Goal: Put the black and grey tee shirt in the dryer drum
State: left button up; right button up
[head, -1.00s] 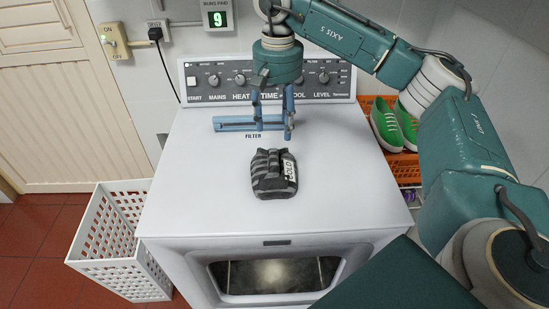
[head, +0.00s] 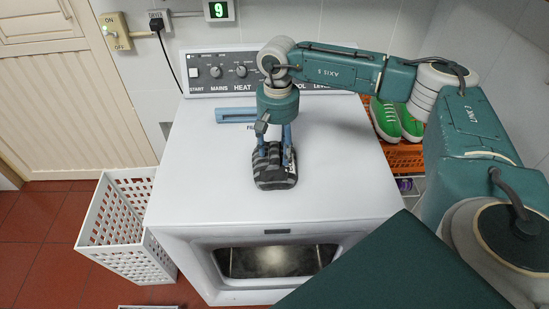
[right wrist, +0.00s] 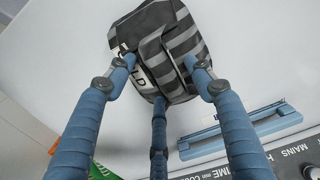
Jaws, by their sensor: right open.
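The black and grey striped tee shirt (head: 275,173) lies folded on the white top of the dryer (head: 340,190). It also fills the top of the right wrist view (right wrist: 165,45). My right gripper (head: 274,145) is directly over the shirt, pointing down, with its blue fingers at the shirt's far part. In the right wrist view the three fingers (right wrist: 157,85) are spread around the shirt, and it is not gripped. The drum opening (head: 275,262) shows in the dryer's front below the top. My left gripper is not in view.
A white perforated basket (head: 125,225) stands on the red floor left of the dryer. Green shoes (head: 398,122) sit on an orange rack (head: 403,156) at the right. The blue filter handle (head: 236,115) is behind the shirt, before the control panel (head: 222,72).

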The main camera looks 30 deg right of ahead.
grip_shut()
dwell(0.4)
jog(key=shift+w+r, duration=0.1)
jog(key=shift+r, duration=0.45)
notch_tip(320, 180, up, 19)
jog(key=b, duration=0.4)
jog(key=s+a+f+n, duration=0.6)
jog(key=s+a+f, duration=0.9)
jog(key=s+f, duration=0.1)
jog(key=shift+s+f, duration=0.15)
jog(key=shift+f, duration=0.3)
